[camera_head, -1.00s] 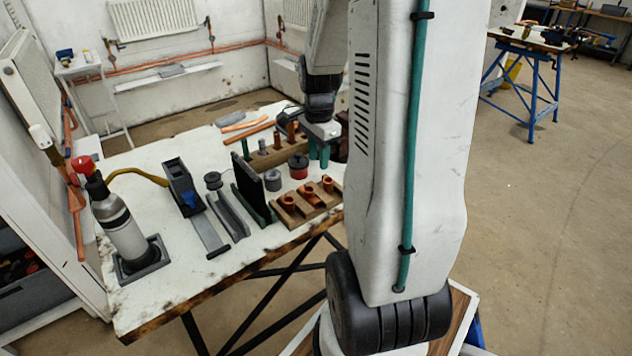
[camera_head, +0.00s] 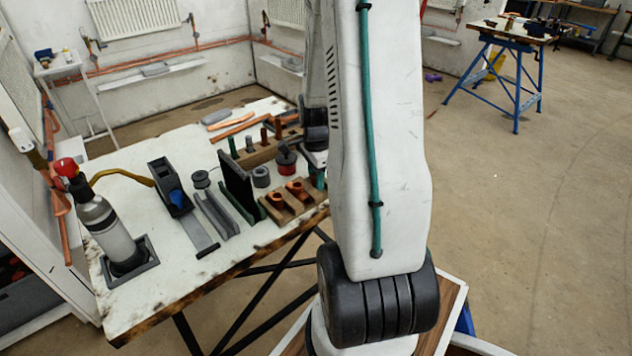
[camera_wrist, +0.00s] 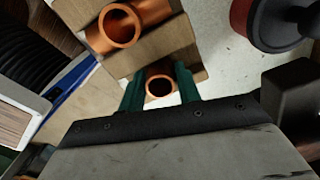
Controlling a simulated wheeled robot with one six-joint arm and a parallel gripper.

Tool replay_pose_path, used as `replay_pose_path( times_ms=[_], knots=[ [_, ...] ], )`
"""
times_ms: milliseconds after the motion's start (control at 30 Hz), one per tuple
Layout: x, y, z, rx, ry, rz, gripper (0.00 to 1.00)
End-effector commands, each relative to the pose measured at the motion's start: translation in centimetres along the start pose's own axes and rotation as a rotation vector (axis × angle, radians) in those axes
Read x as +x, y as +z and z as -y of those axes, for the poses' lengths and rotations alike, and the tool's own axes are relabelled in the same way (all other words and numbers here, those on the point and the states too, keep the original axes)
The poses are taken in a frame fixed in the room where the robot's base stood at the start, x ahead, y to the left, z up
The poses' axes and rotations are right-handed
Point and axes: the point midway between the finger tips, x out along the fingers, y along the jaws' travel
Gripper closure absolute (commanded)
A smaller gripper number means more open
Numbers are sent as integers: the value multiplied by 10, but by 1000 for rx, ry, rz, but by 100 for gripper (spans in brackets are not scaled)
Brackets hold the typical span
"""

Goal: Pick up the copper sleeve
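A copper sleeve (camera_wrist: 160,86) shows as an open copper ring in the wrist view, at the end of a wooden holder (camera_wrist: 190,52). My gripper (camera_wrist: 160,90) has its two green fingers on either side of the sleeve, with the sleeve between them. I cannot tell whether either finger touches it. In the head view, my gripper (camera_head: 320,180) is low over the right end of the wooden holder (camera_head: 270,213), partly behind my arm, and the sleeve there is hidden. Larger copper fittings (camera_head: 277,199) sit in the same holder, one also close by in the wrist view (camera_wrist: 121,25).
A red and black spool (camera_head: 286,160) and a grey ring (camera_head: 261,177) stand behind the holder. A dark upright plate (camera_head: 237,180) is left of it. A grey bottle (camera_head: 106,232) and a plane (camera_head: 171,187) stand farther left on the white bench (camera_head: 150,300).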

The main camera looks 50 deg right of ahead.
Motion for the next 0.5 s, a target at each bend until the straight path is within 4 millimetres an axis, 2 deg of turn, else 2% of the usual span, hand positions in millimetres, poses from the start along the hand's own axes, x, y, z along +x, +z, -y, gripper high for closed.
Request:
replay_pose_path(
  times_ms=[67,167,200,500],
  knots=[
    [0,0,0,0,0,0,67],
    [0,0,0,0,0,0,92],
    [0,0,0,0,0,0,95],
    [-1,0,0,0,0,0,94]
  ],
)
